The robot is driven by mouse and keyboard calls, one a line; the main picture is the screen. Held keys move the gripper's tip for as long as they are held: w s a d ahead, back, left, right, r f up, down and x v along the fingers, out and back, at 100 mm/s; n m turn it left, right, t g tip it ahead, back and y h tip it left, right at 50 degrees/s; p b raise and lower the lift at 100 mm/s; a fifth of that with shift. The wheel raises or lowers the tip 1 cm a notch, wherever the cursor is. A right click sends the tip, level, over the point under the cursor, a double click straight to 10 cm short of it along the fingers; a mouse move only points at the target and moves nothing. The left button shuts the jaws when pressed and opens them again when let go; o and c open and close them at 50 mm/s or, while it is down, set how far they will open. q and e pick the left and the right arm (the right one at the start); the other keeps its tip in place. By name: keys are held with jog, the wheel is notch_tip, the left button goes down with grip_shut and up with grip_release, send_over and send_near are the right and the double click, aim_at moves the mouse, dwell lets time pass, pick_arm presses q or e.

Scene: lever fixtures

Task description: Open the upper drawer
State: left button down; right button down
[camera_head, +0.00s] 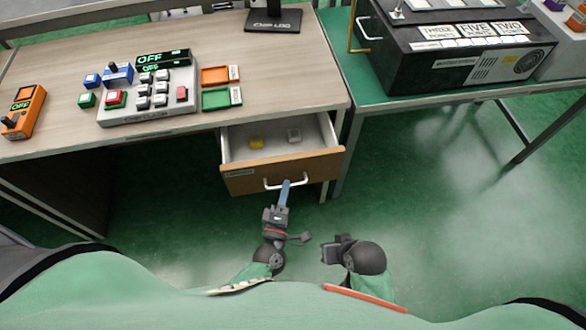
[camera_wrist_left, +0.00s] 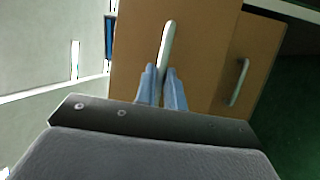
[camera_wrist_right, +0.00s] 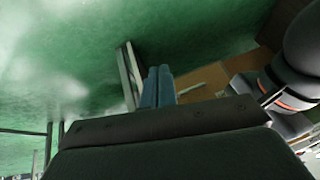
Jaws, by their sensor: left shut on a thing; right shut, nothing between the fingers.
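The upper drawer (camera_head: 283,166) under the wooden desk is pulled out, with its inside showing. Its wooden front carries a white bar handle (camera_head: 270,184). My left gripper (camera_head: 285,186) is shut on that handle. In the left wrist view its blue fingers (camera_wrist_left: 161,75) sit on either side of the handle (camera_wrist_left: 168,45). My right gripper (camera_head: 330,252) hangs to the right of the left one, apart from the drawer. In the right wrist view its fingers (camera_wrist_right: 158,86) are together with nothing between them.
A yellow item (camera_head: 257,142) and a pale item (camera_head: 293,135) lie in the drawer. A lower drawer handle (camera_wrist_left: 238,82) shows in the left wrist view. A button panel (camera_head: 150,95) stands on the desk. A green table (camera_head: 345,75) stands at the right; the floor below it is clear.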

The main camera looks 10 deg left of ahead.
pick_arm(q)
jog(key=s+d, duration=0.2)
jog(key=s, duration=0.6)
jog(key=shift+s+d, duration=0.25)
jog(key=shift+d, duration=0.15)
pick_arm(e)
jog(key=shift+s+a+r, duration=0.15)
jog(key=shift+a+r, duration=0.05)
jog(key=shift+r, duration=0.7)
jog(key=shift+f, duration=0.2)
pick_arm(q)
jog(key=c, duration=1.5)
grip_release()
